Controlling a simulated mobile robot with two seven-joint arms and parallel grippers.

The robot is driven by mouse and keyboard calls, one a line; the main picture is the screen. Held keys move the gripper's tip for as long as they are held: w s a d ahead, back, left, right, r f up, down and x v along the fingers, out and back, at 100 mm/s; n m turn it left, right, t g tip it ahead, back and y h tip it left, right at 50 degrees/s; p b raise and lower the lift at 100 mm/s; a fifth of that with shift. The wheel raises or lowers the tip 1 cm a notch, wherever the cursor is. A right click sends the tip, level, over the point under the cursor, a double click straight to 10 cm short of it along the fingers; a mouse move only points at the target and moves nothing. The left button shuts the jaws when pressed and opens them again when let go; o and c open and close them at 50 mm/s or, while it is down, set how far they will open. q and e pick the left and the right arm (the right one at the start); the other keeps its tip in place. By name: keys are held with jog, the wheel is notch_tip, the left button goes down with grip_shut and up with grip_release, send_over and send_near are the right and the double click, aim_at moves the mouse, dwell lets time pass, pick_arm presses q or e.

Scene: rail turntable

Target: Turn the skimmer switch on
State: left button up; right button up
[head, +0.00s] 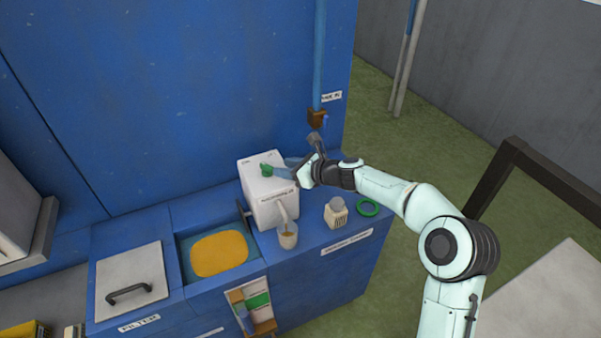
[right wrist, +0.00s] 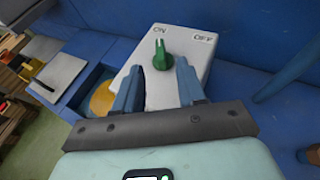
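The skimmer is a white box (head: 273,207) on the blue counter; its top also shows in the right wrist view (right wrist: 196,63). A green knob, the switch (right wrist: 162,57), stands on its top, between the printed ON at left and OFF at right. The knob also shows in the head view (head: 266,170). My left gripper is out of view.
A cup (head: 288,238) stands below the box's spout. A small bottle (head: 337,213) and a green ring (head: 362,211) lie to the right. An open basin (head: 187,250) with yellow contents and a handled lid (head: 132,272) are left. A blue wall (head: 190,90) rises behind.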

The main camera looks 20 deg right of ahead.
jog(key=v, duration=0.5)
jog(key=shift+s+d+r+b, duration=0.15)
jog(key=shift+b, duration=0.25)
